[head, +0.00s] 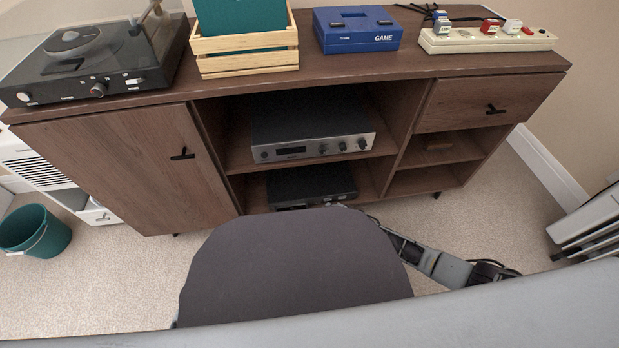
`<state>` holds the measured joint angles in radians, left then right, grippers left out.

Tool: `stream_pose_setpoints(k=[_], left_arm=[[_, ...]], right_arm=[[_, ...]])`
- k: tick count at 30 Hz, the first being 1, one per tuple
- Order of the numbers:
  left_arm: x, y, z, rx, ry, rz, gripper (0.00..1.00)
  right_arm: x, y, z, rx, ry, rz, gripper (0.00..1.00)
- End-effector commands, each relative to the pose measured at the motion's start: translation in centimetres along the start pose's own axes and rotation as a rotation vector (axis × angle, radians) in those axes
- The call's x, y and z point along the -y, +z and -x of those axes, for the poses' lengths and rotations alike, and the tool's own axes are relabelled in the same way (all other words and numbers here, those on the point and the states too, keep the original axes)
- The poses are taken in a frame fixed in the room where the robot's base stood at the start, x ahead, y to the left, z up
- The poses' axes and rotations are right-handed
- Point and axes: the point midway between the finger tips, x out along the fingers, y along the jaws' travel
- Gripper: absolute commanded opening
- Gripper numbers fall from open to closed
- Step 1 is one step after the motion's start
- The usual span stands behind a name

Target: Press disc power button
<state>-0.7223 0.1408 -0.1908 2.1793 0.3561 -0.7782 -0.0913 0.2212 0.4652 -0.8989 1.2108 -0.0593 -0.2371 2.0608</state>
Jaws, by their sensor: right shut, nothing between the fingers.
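The disc player is probably the black, flat device (311,184) on the bottom middle shelf of the wooden cabinet (125,165) in the head view. Its front faces me, but its power button is too small to make out. My right gripper (350,208) is shut and empty. It is low in front of the device's right front corner, partly hidden behind my own dark, rounded body part. I cannot tell whether it touches the device. My left gripper is not in view.
A silver-fronted receiver (313,148) sits on the shelf above. A turntable (95,52), a wooden crate (247,52), a blue game console (357,30) and a power strip (487,40) stand on top. A teal bin (36,232) is at left.

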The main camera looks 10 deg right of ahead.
Motion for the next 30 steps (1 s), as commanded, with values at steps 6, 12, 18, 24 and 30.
stream_pose_setpoints(k=[6, 12, 18, 24, 30], left_arm=[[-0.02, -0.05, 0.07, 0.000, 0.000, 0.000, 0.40], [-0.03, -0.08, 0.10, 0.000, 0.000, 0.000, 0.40], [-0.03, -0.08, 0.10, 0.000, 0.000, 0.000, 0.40], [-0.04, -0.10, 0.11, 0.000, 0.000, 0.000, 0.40], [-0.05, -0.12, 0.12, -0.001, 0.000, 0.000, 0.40]], right_arm=[[0.34, -0.27, -0.35, -0.001, 0.000, -0.001, 0.00], [0.48, -0.44, -0.57, 0.000, 0.000, -0.001, 0.00], [0.49, -0.45, -0.58, 0.000, 0.000, 0.000, 0.00], [0.50, -0.46, -0.60, 0.000, -0.001, 0.000, 0.00], [0.55, -0.53, -0.69, 0.000, 0.000, 0.000, 0.00]])
